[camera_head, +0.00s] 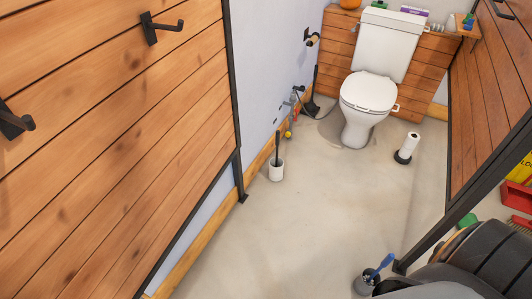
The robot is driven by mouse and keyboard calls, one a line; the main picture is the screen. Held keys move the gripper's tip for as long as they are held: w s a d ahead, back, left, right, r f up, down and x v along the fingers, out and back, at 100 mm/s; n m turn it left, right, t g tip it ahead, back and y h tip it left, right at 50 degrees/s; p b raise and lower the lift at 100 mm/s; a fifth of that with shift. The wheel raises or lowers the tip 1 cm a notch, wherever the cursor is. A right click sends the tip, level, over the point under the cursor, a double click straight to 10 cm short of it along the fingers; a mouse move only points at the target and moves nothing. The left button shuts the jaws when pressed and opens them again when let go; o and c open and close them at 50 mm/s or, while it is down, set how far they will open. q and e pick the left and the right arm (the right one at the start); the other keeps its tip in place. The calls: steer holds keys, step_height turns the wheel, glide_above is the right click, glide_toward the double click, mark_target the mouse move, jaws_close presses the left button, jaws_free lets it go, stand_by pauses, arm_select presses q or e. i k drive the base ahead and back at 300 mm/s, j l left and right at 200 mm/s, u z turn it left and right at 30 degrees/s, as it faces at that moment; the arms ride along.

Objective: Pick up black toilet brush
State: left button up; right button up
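A black brush handle (278,149) stands upright in a white holder (277,173) on the floor, close to the left wall and left of the toilet. The brush head is hidden inside the holder. A second black long-handled item (312,104) stands further back by the wall, left of the toilet; I cannot tell whether it is a brush or a plunger. Neither of my grippers shows in the head view.
A white toilet (368,92) stands at the back. A roll holder (407,148) stands to its right. A blue-handled brush (381,265) in a container is at the lower right. Wooden partitions (115,120) flank both sides. The middle floor (330,205) is clear.

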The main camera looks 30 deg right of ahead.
mark_target(278, 133)
steer(key=i+l+u, duration=0.1)
steer(key=i+l, duration=0.8)
steer(key=i+l+u, duration=0.15)
steer(key=i+l, duration=0.25)
steer(key=l, duration=0.2)
